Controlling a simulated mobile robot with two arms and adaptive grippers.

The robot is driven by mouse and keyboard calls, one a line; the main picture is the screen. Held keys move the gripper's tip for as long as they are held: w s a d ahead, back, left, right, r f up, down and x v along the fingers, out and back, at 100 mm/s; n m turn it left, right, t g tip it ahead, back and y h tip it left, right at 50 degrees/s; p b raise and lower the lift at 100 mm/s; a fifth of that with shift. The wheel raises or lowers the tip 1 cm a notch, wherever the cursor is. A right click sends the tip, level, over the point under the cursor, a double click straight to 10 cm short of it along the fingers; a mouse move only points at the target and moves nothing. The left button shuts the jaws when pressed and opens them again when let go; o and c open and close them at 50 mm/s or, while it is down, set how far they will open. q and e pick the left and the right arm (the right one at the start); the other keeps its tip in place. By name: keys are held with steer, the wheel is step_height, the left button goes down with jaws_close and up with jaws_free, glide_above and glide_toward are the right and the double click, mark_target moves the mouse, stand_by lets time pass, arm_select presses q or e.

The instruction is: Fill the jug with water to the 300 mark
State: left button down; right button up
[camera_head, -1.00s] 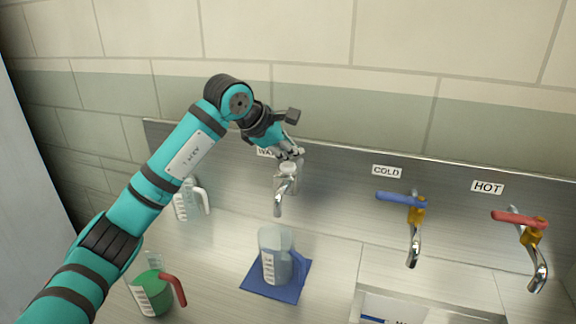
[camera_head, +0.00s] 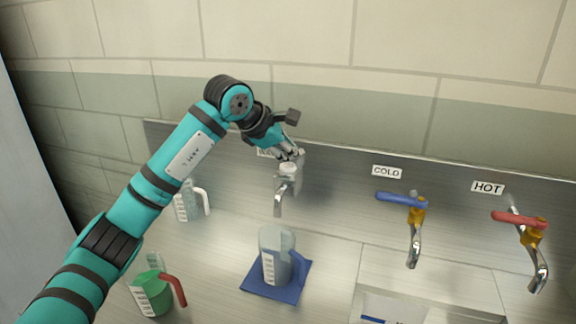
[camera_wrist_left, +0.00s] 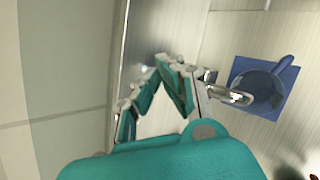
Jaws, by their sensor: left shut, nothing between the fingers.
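A clear jug with a blue handle (camera_head: 275,250) stands upright on a blue mat (camera_head: 271,289), below the left tap (camera_head: 286,185). I cannot make out a water stream or the level against its marks. My left gripper (camera_head: 291,156) is shut and empty at the top of this tap, close to its pale knob; I cannot tell if it touches. In the left wrist view the shut fingers (camera_wrist_left: 167,68) are beside the tap spout (camera_wrist_left: 235,96), with the jug (camera_wrist_left: 257,90) beyond. The gripper partly hides the tap's label. My right gripper is not in view.
To the right are a blue-levered COLD tap (camera_head: 413,225) and a red-levered HOT tap (camera_head: 530,240), above a sink (camera_head: 420,300). A white-handled jug (camera_head: 188,203) and a red-handled jug with green contents (camera_head: 152,296) stand at left, near my arm.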

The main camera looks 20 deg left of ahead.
arm_select(q)
steer(key=shift+f, duration=0.4)
steer(key=shift+f, duration=0.1)
steer(key=shift+f+b, duration=0.45)
steer(key=shift+b, duration=0.15)
stand_by(0.4)
stand_by(0.7)
stand_by(1.5)
stand_by(1.9)
stand_by(1.4)
steer(key=shift+r+p, duration=0.75)
steer(key=shift+r, duration=0.25)
